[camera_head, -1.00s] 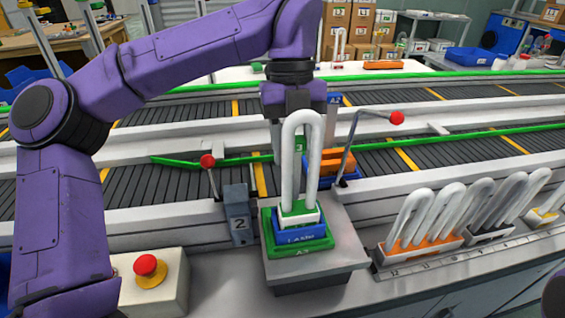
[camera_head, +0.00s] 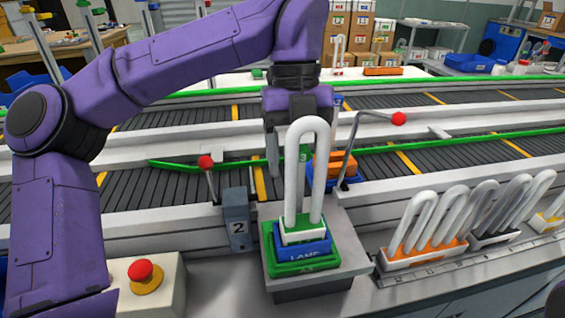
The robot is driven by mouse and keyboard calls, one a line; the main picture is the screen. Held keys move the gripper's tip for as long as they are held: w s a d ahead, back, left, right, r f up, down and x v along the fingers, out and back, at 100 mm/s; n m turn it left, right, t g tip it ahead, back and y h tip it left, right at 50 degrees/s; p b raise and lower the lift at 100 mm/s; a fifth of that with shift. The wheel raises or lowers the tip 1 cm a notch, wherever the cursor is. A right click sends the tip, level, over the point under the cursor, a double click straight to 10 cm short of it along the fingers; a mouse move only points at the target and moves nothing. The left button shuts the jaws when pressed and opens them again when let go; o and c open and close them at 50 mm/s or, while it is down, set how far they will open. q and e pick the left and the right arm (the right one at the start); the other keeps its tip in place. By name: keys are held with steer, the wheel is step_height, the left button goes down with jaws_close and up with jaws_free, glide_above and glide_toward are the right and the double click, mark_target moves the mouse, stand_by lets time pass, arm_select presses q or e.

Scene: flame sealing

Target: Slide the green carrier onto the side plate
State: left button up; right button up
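The green carrier (camera_head: 300,268) sits on the grey side plate (camera_head: 348,258) in front of the near conveyor. It bears a blue block with white lettering, and a white U-shaped tube (camera_head: 291,180) stands upright on top. My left gripper (camera_head: 296,150) points down just behind the tube. One finger shows to the left of the tube; the tube hides much of the rest, so I cannot tell its opening or whether it touches the carrier. My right gripper is not in view.
An orange piece on a blue base (camera_head: 343,181) sits on the conveyor behind. A grey post marked 2 (camera_head: 238,218) stands left of the plate, by a red-knobbed lever (camera_head: 206,163). A rack of white tubes (camera_head: 425,253) is at right, a red button (camera_head: 140,270) at left.

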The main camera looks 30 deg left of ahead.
arm_select(q)
steer(key=s+d+p+v, duration=0.1)
steer(key=s+p+v, duration=0.1)
steer(key=p+v, duration=0.8)
step_height(320, 180, up, 2)
steer(key=shift+d+r, duration=0.15)
steer(key=shift+d, duration=0.05)
stand_by(0.4)
